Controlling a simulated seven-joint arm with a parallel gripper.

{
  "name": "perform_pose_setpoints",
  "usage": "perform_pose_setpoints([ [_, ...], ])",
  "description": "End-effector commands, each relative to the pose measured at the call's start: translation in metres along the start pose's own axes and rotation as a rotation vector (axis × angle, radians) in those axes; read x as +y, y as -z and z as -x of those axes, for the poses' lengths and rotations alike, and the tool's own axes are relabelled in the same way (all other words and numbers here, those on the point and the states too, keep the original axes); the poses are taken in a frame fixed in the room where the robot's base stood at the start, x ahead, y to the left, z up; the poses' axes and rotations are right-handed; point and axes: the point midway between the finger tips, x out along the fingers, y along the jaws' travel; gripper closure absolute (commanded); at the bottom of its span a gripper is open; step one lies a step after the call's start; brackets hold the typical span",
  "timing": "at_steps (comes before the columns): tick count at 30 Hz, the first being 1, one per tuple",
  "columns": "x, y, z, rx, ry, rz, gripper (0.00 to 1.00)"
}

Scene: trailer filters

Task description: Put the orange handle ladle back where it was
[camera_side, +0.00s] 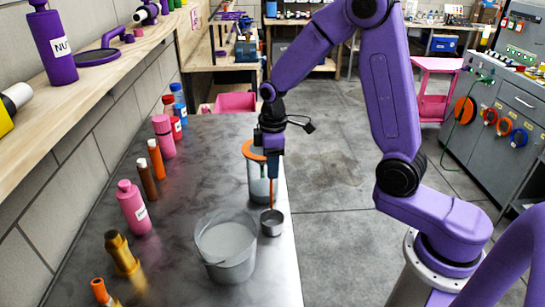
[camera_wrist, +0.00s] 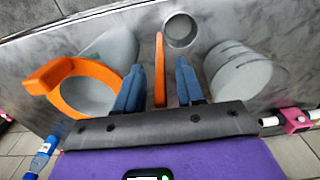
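The ladle has an upright orange handle (camera_side: 272,195) and a small grey metal cup (camera_side: 271,224), near the right edge of the grey table. My gripper (camera_side: 273,178) points down at the top of the handle. In the wrist view the orange handle (camera_wrist: 160,70) lies between the two blue fingers of my gripper (camera_wrist: 159,85), with a gap on each side, so it is open around the handle. The ladle cup (camera_wrist: 181,30) shows beyond the fingers. I cannot tell whether the cup rests on the table.
A clear container with an orange rim (camera_side: 252,150) stands just behind the ladle, close to my gripper. A translucent grey bucket (camera_side: 227,252) stands in front left of it. Several bottles, including a pink one (camera_side: 134,208), line the table's left side. The table middle is clear.

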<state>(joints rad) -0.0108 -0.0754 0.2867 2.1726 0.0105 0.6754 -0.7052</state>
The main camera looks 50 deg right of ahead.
Motion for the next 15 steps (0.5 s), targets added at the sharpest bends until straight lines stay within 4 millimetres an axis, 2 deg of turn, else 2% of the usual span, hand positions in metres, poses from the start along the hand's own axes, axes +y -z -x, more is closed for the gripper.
perform_pose_setpoints([
  [5,0.001,0.001,0.017,0.004,-0.004,0.000,0.62],
  [15,0.001,0.001,0.084,0.006,-0.005,0.000,0.62],
])
